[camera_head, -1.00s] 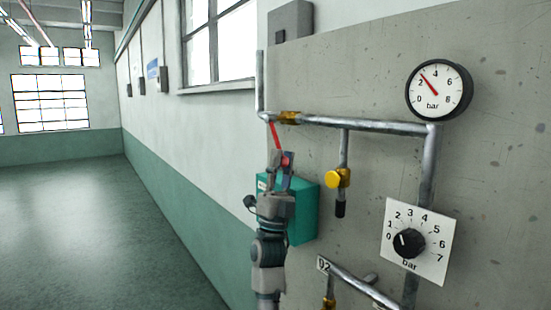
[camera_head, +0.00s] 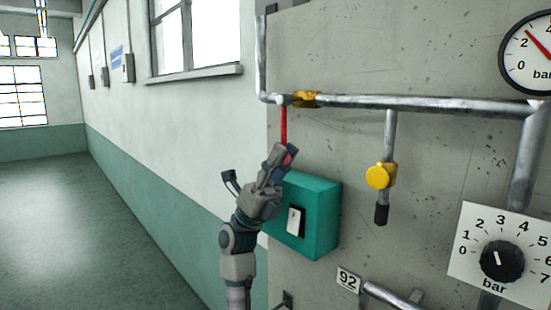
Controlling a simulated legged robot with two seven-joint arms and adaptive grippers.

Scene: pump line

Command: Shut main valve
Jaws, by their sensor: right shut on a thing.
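The main valve has a brass body (camera_head: 305,99) on the upper horizontal pipe and a red lever (camera_head: 284,127) that hangs almost straight down from it. My right gripper (camera_head: 282,156) is at the lower end of the lever, shut on it. The fingers partly hide the lever's end. My right arm comes up from the bottom, in front of the teal box. My left gripper is not in view.
A teal box (camera_head: 322,215) sits on the wall just behind and right of my right gripper. A yellow-capped small valve (camera_head: 378,176) hangs from the pipe (camera_head: 420,103). A gauge (camera_head: 533,55) and a black dial (camera_head: 502,261) are at the right. Open floor lies left.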

